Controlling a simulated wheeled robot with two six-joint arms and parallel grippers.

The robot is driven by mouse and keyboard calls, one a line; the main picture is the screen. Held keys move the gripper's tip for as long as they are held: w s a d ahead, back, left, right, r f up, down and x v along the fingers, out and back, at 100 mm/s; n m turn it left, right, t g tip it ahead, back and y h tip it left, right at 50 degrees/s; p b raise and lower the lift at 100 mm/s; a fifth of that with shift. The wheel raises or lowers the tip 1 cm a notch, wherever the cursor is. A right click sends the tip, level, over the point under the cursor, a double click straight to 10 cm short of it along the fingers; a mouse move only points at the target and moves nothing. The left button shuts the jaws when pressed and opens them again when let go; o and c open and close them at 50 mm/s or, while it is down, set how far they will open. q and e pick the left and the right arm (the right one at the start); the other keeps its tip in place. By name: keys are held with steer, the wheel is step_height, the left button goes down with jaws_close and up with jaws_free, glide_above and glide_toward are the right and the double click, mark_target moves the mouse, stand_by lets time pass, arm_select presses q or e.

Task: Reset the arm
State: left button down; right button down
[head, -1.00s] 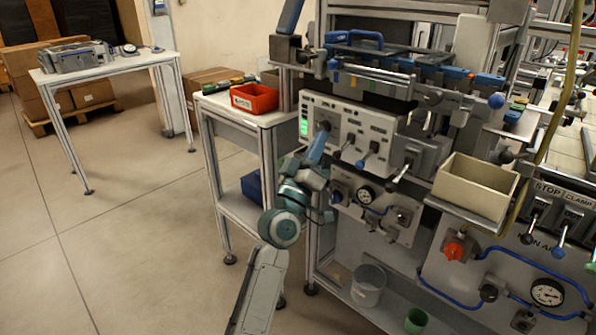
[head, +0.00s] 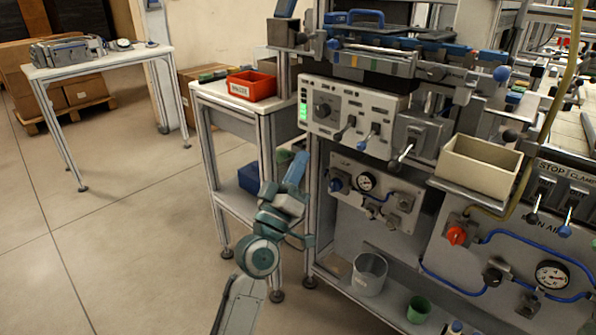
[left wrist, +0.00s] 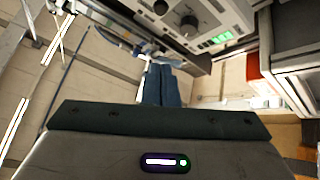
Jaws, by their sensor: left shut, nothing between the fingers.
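My left gripper (head: 297,165) is in the head view, in front of the machine's lower left side. It is below the grey control panel (head: 330,118) and apart from it. The left wrist view shows its two blue-grey fingers (left wrist: 161,85) together with nothing between them. The panel's knob (left wrist: 188,24) and green light also show in the left wrist view. My left arm comes up from the bottom of the head view, bent at a round teal joint. My right gripper is in neither view.
A side table with a red bin (head: 252,86) stands left of the machine, with a blue box (head: 250,178) on its lower shelf. A beige bin (head: 480,165) juts out at the right. A grey bucket (head: 369,274) and green cup (head: 418,309) sit low. Floor at left is clear.

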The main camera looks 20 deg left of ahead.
arm_select(q)
steer(key=shift+s+f, duration=0.15)
steer(key=shift+s, duration=0.05)
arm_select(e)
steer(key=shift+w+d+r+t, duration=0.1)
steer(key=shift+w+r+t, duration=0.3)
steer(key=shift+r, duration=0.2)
